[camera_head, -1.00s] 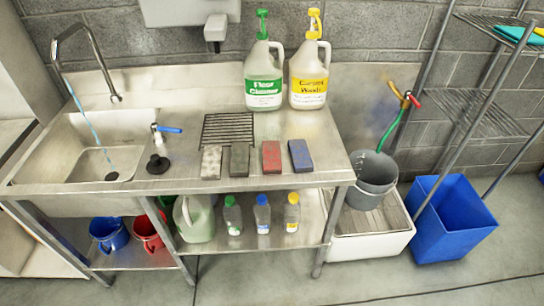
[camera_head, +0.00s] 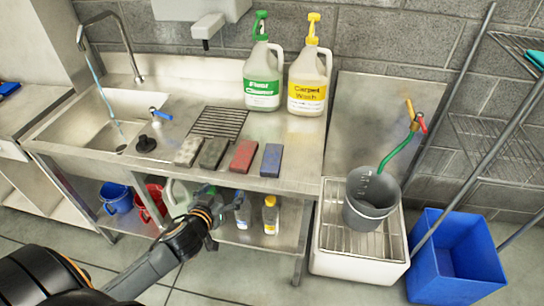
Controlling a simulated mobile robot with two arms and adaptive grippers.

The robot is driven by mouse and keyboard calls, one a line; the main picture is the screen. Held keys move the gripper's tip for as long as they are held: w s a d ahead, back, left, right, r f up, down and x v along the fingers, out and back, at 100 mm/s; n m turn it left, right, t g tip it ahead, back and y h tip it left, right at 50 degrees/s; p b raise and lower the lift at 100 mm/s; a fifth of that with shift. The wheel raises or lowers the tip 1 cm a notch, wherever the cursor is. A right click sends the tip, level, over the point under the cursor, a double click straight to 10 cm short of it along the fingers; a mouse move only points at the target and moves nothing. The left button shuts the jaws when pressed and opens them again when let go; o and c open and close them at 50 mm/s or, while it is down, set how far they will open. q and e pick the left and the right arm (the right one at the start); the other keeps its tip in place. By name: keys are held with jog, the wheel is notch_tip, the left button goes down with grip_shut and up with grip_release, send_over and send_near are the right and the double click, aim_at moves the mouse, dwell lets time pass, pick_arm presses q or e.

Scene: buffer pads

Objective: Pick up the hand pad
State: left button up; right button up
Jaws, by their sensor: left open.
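Several block-shaped pads lie in a row near the front edge of the steel counter: a pale grey pad (camera_head: 189,151), a dark grey pad (camera_head: 213,153), a red pad (camera_head: 243,156) and a blue pad (camera_head: 272,160). I cannot tell which one is called the hand pad. My left gripper (camera_head: 220,203) is in front of the counter's front edge, below the pads and apart from them. It is open and small in view, with no pad in it. It partly hides bottles on the lower shelf. My right gripper is not in view.
A wire rack (camera_head: 220,121) lies behind the pads. A green-topped jug (camera_head: 263,80) and a yellow-topped jug (camera_head: 308,80) stand at the back. The sink (camera_head: 110,112) is at left. A grey bucket (camera_head: 371,198) and a blue bin (camera_head: 455,258) are right of the counter.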

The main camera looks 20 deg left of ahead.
pick_arm(q)
send_near(238, 169)
jog(key=x, duration=0.4)
jog(key=shift+a+f+p, duration=0.1)
jog(key=shift+f+p, duration=0.1)
jog(key=shift+p, duration=0.2)
jog(key=shift+w+f, duration=0.2)
jog(key=shift+w, duration=0.15)
jog(key=shift+w+a, duration=0.1)
jog(key=shift+w, duration=0.15)
jog(key=shift+p+x, duration=0.6)
jog(key=shift+x, duration=1.75)
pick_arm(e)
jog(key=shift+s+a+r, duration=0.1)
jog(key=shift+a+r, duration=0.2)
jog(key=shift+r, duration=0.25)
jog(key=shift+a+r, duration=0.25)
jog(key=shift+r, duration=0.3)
pick_arm(q)
jog(key=shift+r, duration=0.1)
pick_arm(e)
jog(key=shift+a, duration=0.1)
pick_arm(q)
jog(key=c, duration=1.2)
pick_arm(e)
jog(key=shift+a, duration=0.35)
